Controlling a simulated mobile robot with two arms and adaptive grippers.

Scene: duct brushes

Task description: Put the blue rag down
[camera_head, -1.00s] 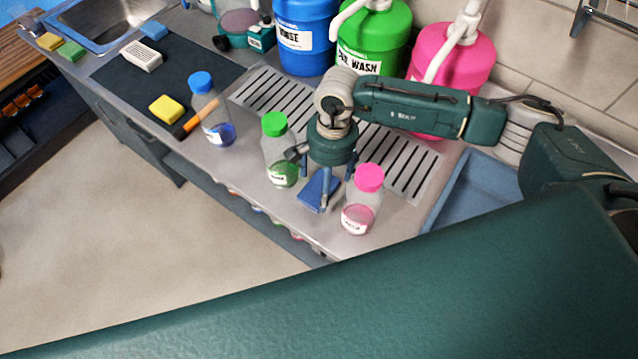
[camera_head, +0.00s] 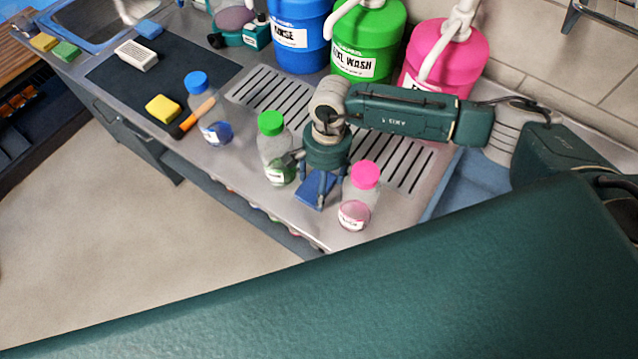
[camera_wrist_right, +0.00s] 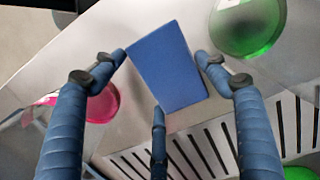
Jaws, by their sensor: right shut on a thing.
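The blue rag (camera_head: 311,194) is a flat blue rectangle near the front edge of the steel counter, between the green-capped bottle (camera_head: 274,150) and the pink-capped bottle (camera_head: 358,198). My right gripper (camera_head: 321,186) points down over it and is shut on it. In the right wrist view the rag (camera_wrist_right: 167,68) lies between the fingers of the gripper (camera_wrist_right: 160,62), with a third finger at its lower edge. I cannot tell whether the rag touches the counter. My left gripper is not in view.
A slotted drain panel (camera_head: 268,92) lies behind the bottles. A blue-capped bottle (camera_head: 208,110) stands to the left, by a dark mat (camera_head: 115,88) with a yellow sponge (camera_head: 162,108). Blue, green (camera_head: 368,45) and pink jugs stand at the back. Bottles flank the rag closely.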

